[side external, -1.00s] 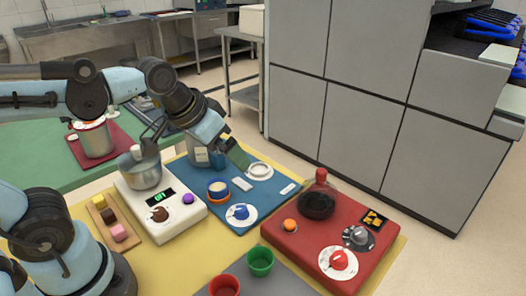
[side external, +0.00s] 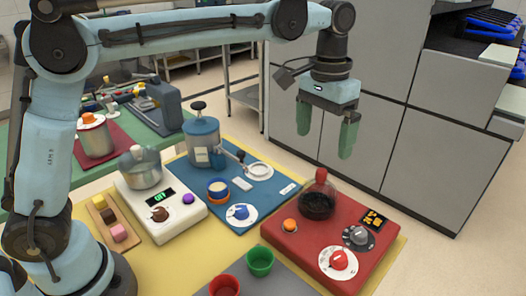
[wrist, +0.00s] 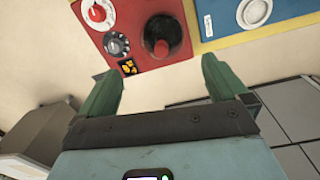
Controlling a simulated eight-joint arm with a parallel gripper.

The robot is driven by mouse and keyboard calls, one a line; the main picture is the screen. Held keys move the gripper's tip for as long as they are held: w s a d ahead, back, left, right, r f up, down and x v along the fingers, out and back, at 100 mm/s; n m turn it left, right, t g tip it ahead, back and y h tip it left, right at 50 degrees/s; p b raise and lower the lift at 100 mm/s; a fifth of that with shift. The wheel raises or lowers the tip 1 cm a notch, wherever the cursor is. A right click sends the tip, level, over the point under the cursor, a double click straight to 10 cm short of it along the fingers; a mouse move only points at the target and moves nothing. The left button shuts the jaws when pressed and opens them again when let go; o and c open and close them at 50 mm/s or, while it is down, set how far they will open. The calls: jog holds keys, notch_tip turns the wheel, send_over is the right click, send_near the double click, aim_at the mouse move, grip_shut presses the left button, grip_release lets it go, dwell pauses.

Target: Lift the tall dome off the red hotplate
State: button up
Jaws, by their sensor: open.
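The red hotplate (side external: 300,240) lies at the right of the work area, with a white-ringed red knob, a grey dial and an orange button. The tall dome (side external: 320,188) is clear with a red knob on top and stands on the hotplate's dark round burner. In the wrist view the dome's red knob (wrist: 161,48) shows near the top, right of centre. My gripper (side external: 328,140) is open and empty, pointing down, above and slightly right of the dome's knob, apart from it. Its green fingers (wrist: 155,92) also show in the wrist view, with the dome beyond them.
A blue board (side external: 262,205) with a blue pot (side external: 202,140) stands left of the hotplate. A white scale (side external: 180,215) with a steel pot is farther left. Red and green cups (side external: 260,260) stand in front. Grey cabinets (side external: 360,130) rise behind.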

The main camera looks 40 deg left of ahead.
aim_at(321, 170)
notch_tip(321, 170, down, 7)
jog(key=shift+d+r, duration=0.1)
jog(key=shift+d, duration=0.05)
jog(key=shift+w+f, duration=0.2)
jog(key=shift+f, duration=1.1)
jog(key=shift+w+f, duration=0.15)
jog(key=shift+f, duration=1.15)
jog(key=shift+c, duration=0.5)
jog(key=c, duration=0.5)
